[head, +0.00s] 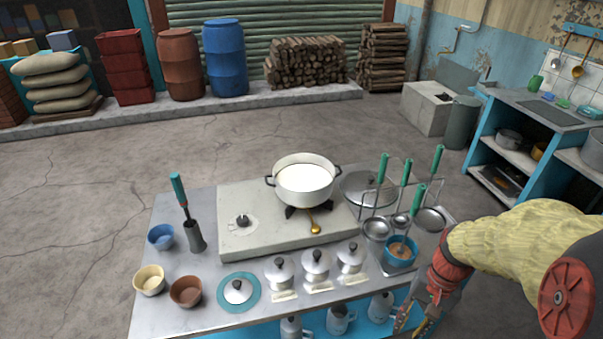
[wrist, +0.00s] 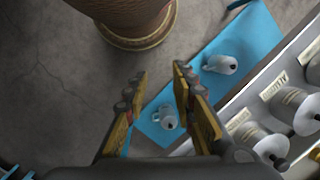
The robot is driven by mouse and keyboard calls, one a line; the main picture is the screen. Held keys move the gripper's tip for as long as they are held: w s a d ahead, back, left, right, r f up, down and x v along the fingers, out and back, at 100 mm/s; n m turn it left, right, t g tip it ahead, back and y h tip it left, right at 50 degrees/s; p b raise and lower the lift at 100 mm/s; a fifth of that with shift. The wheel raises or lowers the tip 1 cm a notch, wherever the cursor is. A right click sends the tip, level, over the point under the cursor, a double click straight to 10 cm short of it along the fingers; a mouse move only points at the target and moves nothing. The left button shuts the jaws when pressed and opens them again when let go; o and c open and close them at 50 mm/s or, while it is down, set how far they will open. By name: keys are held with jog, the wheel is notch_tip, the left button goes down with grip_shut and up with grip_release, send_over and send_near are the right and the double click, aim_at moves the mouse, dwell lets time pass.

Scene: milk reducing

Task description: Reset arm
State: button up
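My arm, in a yellow sleeve (head: 515,238), reaches in from the right edge of the head view. My gripper (head: 411,322) hangs low beside the right front corner of the metal counter (head: 208,290), pointing down. In the wrist view my gripper (wrist: 160,88) has its two fingers apart with nothing held between them. Below it is the blue lower shelf (wrist: 200,102) with small metal jugs (wrist: 168,118). No gripper contact with the counter is visible. A white pot (head: 304,188) of white liquid stands on the stove (head: 262,239), away from my gripper.
Lidded canisters (head: 316,264) line the counter's front edge, close to my gripper in the wrist view. A rack holds green-handled ladles (head: 406,172) and a blue cup (head: 400,250) near my arm. A blue workbench (head: 485,150) stands at right. Open floor (head: 85,200) lies left.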

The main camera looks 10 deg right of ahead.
jog(key=a+r+n+t+h, duration=0.1)
jog(key=a+r+n+t, duration=0.2)
jog(key=a+r, duration=0.4)
jog(key=a+r+n+t+h+p, duration=0.1)
jog(key=a+r+n+t, duration=0.2)
jog(key=r, duration=1)
jog(key=w+a+n, duration=0.1)
jog(key=a+n, duration=0.1)
jog(key=a, duration=0.2)
jog(key=shift+r+t, duration=0.3)
